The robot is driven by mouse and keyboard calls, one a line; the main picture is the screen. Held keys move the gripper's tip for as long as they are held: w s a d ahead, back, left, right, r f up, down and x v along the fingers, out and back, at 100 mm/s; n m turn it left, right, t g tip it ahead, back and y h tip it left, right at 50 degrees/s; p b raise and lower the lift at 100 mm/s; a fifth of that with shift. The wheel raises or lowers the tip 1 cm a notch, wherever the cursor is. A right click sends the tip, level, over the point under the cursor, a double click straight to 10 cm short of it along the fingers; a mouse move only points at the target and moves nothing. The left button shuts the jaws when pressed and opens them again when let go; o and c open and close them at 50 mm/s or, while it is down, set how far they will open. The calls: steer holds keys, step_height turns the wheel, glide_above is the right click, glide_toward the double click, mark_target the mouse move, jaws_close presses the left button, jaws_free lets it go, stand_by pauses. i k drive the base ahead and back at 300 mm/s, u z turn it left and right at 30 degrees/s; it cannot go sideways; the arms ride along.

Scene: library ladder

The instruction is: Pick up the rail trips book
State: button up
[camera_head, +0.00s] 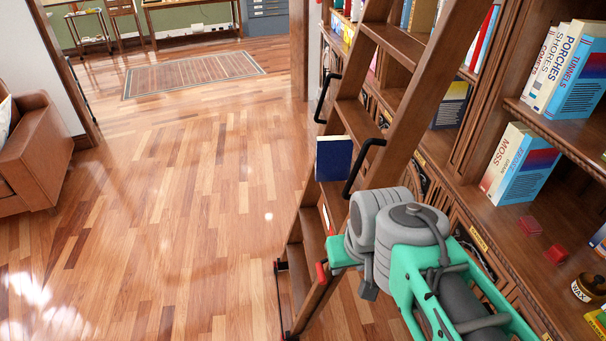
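A dark blue book (333,159) with a pale page edge stands upright on a step of the wooden ladder (309,240). No title is readable on it, so I cannot tell whether it is the rail trips book. My grey and teal arm is at the lower right, in front of the ladder and the shelves.
A bookcase on the right holds several books, including Tunnels (577,75) and Moss (503,162), two red blocks (557,253) and a wax tin (588,288). Black handrails (361,167) flank the ladder. A brown armchair (35,155) is left. The wooden floor (170,220) between is clear.

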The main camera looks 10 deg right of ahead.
mark_target(333, 153)
steer(key=u, duration=0.8)
steer(key=k, duration=1.1)
steer(key=u, duration=1)
steer(key=i, duration=2.2)
steer(key=z, duration=0.45)
steer(key=i, duration=1.8)
steer(key=z, duration=1.9)
steer(key=i, duration=1.05)
steer(key=z, duration=1)
steer(key=i, duration=0.5)
steer(key=u, duration=0.1)
